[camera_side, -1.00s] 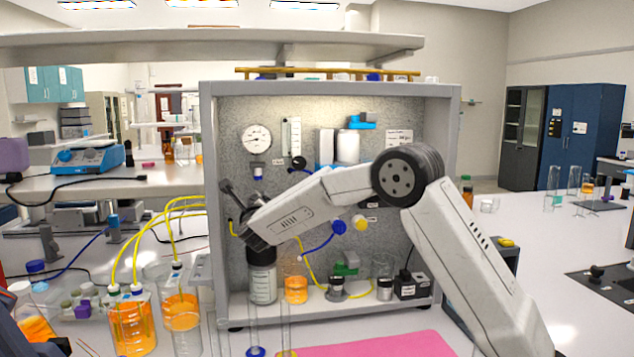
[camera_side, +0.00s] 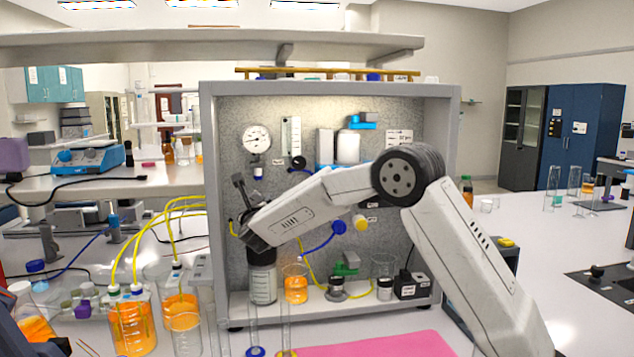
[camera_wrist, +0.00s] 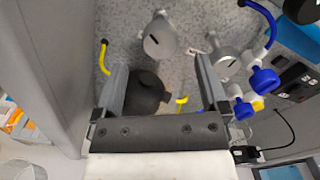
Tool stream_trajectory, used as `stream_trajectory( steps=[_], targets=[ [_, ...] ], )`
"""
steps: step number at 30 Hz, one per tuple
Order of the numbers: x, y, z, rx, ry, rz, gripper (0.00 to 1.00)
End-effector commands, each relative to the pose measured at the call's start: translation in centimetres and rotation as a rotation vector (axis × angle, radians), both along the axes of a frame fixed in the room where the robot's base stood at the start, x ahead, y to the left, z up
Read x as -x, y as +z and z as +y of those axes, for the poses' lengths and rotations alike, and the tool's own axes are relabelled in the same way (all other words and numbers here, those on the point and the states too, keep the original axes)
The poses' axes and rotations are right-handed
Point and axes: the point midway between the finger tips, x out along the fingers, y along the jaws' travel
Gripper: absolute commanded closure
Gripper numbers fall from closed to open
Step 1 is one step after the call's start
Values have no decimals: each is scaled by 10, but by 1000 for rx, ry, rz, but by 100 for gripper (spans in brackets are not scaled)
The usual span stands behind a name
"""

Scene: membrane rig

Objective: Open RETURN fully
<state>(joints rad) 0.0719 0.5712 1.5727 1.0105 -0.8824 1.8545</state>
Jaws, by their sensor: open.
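My gripper (camera_side: 240,188) is at the left inside the panel rig, its fingers pointing up in the side view. In the wrist view my gripper (camera_wrist: 162,66) has its fingers spread apart, with nothing clamped between them. A dark round part (camera_wrist: 146,92) shows between the fingers, nearer the left one. Whether they touch it I cannot tell. Two grey round fittings, one left (camera_wrist: 159,38) and one right (camera_wrist: 223,58), lie beyond the fingertips. A blue knob (camera_side: 338,227) and a yellow knob (camera_side: 361,222) sit on the panel. No label reading RETURN is legible, so I cannot tell which part it is.
The rig's grey frame (camera_side: 209,180) stands close left of my gripper. A pressure gauge (camera_side: 257,139) and a flow meter (camera_side: 291,136) are above. A bottle (camera_side: 263,285) and an orange beaker (camera_side: 296,284) stand below. Blue and yellow tubing crosses the panel.

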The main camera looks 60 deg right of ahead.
Motion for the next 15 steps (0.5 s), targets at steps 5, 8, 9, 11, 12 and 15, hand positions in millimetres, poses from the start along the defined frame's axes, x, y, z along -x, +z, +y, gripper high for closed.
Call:
stream_trajectory(
  steps=[5, 8, 9, 11, 12, 15],
  targets=[
    [0, 0, -1, -4, 0, -3, 6],
    [-2, 0, -2, -3, 0, -2, 6],
    [-3, 0, -3, -3, 0, -2, 6],
    [-5, 0, -5, -3, 0, -2, 6],
    [-7, -1, -7, -3, 0, -2, 6],
    [-12, -1, -13, -2, -1, -2, 6]
  ],
)
